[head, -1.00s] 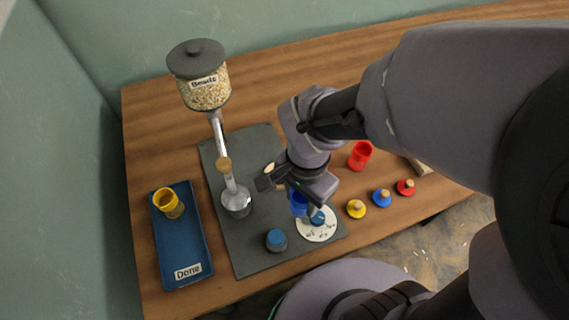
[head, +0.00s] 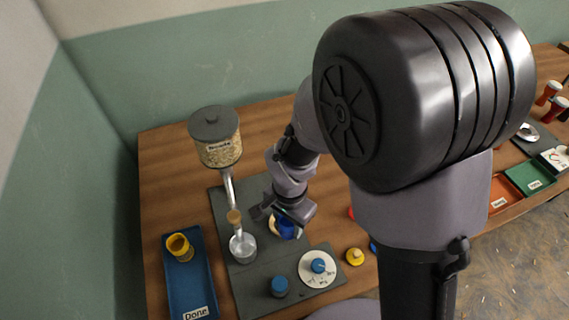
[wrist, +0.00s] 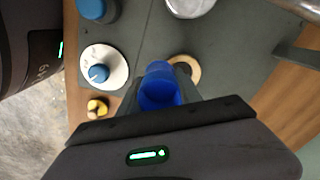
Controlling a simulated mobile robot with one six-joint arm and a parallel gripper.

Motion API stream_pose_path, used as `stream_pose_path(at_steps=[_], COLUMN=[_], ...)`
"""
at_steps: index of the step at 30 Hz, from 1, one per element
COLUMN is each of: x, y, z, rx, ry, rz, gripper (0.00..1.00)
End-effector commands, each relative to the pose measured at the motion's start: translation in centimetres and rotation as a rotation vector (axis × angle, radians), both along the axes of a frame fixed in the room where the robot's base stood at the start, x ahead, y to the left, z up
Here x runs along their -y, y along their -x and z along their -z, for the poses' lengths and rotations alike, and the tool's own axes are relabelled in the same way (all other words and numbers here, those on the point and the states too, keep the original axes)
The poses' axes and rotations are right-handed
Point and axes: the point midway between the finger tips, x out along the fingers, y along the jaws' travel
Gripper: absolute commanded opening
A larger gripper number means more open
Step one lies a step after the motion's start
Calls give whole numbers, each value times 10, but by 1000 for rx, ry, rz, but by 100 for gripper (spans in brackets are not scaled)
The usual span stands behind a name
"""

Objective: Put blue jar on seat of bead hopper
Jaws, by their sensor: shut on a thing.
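My gripper (head: 288,212) is shut on the blue jar (head: 287,228) above the grey mat. In the wrist view the blue jar (wrist: 160,85) sits between the fingers, its open mouth facing the camera. The bead hopper (head: 218,150) stands to the left, with a beads container on top and a slanted metal tube. At its foot is a round metal seat (head: 242,248), left of the jar and apart from it. The seat also shows at the top edge of the wrist view (wrist: 190,5). A tan ring (wrist: 185,70) lies partly hidden behind the jar.
A white dial (head: 313,281) and a blue knob (head: 279,286) are on the mat's front. A yellow lid (head: 355,257) lies to the right. A blue Done tray (head: 190,289) holds a yellow jar (head: 180,247) at left. My arm hides much of the right side.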

Motion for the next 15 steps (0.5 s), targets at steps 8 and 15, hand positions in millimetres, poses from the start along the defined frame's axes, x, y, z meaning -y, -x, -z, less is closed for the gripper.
stream_pose_path(at_steps=[8, 15], x=[-14, -17], y=[-35, -40], z=[2, 44], rx=[-1, -1], ry=[1, 0], rz=[0, 0], gripper=[0, 0])
